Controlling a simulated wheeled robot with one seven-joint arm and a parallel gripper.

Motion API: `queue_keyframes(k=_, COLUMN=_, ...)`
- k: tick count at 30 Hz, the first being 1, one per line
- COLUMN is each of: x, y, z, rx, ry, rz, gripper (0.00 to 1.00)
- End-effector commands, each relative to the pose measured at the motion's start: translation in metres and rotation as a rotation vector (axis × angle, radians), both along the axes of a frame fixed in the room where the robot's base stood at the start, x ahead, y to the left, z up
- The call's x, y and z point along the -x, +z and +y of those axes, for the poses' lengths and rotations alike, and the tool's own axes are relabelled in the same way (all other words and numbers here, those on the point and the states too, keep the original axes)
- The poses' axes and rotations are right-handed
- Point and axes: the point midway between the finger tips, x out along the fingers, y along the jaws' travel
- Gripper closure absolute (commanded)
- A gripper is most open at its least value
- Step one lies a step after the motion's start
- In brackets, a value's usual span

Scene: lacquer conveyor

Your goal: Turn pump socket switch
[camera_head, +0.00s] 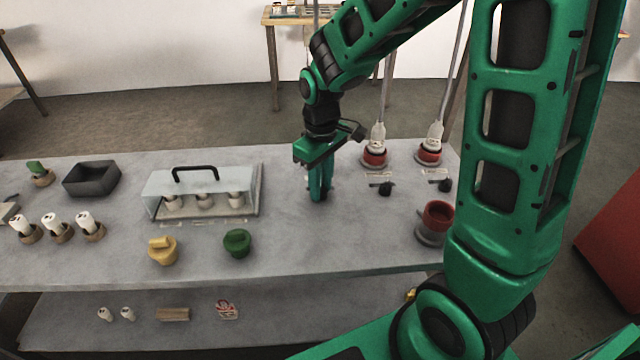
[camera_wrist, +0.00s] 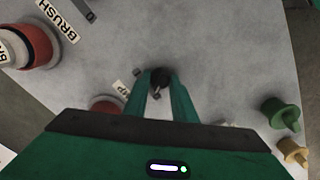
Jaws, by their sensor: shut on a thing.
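My gripper (camera_head: 319,196) points down at the table, right of its middle. In the wrist view its fingertips (camera_wrist: 160,84) are closed around a small black switch knob (camera_wrist: 160,74). A partly hidden label ending in "MP" (camera_wrist: 121,88) lies beside that knob, and a red socket (camera_wrist: 106,104) is partly hidden behind my gripper body. In the head view the gripped knob and its socket are hidden behind my gripper. The turn angle of the knob is hard to tell.
Two red sockets with white plugs (camera_head: 375,156) (camera_head: 429,152) and cords stand to the right, with black switches (camera_head: 385,188) (camera_head: 445,185) before them. A red cup-shaped part (camera_head: 437,216) stands near my arm. A clear cover (camera_head: 158,187), green knob (camera_head: 237,243) and yellow knob (camera_head: 163,252) are left.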

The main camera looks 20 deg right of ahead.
Motion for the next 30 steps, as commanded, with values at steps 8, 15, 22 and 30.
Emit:
queue_keyframes(k=8, x=0.0, y=0.0, z=-0.001, rx=0.001, ry=-0.002, rz=0.0, gripper=0.57)
queue_keyframes(k=15, x=0.0, y=0.001, z=0.0, rx=0.0, ry=-0.002, rz=-0.001, gripper=0.57)
queue_keyframes(k=22, x=-0.001, y=0.025, z=0.0, rx=0.0, ry=-0.002, rz=-0.004, gripper=0.57)
queue_keyframes(k=30, x=-0.002, y=0.076, z=-0.001, rx=0.0, ry=-0.002, rz=-0.004, gripper=0.57)
